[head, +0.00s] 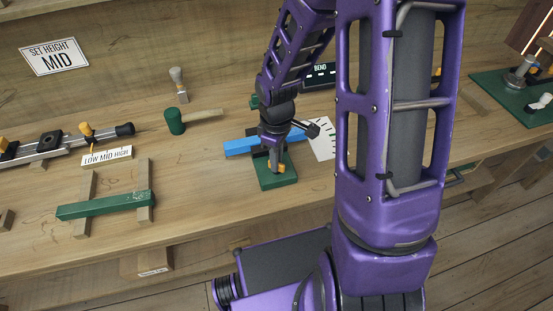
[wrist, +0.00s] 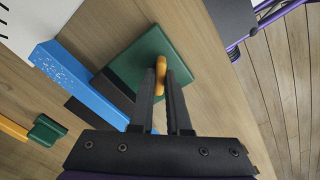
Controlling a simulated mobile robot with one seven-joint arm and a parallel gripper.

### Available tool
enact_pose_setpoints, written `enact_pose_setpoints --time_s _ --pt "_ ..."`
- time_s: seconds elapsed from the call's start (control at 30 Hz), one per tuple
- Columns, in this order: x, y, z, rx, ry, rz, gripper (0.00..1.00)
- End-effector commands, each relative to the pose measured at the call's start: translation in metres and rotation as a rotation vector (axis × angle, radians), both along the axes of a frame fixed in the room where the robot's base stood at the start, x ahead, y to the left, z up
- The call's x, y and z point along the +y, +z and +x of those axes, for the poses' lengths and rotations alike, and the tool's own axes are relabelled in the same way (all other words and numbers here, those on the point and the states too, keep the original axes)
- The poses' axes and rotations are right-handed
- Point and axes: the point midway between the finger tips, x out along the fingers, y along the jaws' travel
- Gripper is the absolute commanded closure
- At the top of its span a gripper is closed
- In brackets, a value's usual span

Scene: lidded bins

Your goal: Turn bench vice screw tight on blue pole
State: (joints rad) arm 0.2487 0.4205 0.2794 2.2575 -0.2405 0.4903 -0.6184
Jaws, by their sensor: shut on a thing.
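The bench vice has a square green base (head: 290,182) and dark jaws on the workbench; its base also shows in the wrist view (wrist: 150,45). The blue pole (head: 240,147) lies at the dark jaws (wrist: 118,88); in the wrist view the pole (wrist: 85,88) runs diagonally, with white specks near its upper left end. Whether the jaws touch the pole I cannot tell. My gripper (head: 276,163) points down over the vice. In the wrist view my gripper's fingers (wrist: 162,74) are shut on the orange screw handle (wrist: 158,82), which shows between the fingertips.
A white sheet with dark marks (head: 322,142) and a "BEND" display (head: 320,76) are near the vice. A green mallet (head: 176,121), a green bar on wooden blocks (head: 105,206) and a "LOW MID HIGH" label (head: 106,157) are left. A "SET HEIGHT MID" sign (head: 53,57) hangs behind.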

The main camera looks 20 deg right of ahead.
Motion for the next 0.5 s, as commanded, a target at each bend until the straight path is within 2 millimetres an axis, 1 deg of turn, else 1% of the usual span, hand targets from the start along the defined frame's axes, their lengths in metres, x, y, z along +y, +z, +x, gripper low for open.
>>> enact_pose_setpoints --time_s 0.27,0.5 --pt "0.0006 -0.0010 0.0004 -0.001 -0.154 -0.001 1.00" --pt "0.0005 -0.0011 0.0002 -0.001 -0.368 -0.001 1.00"
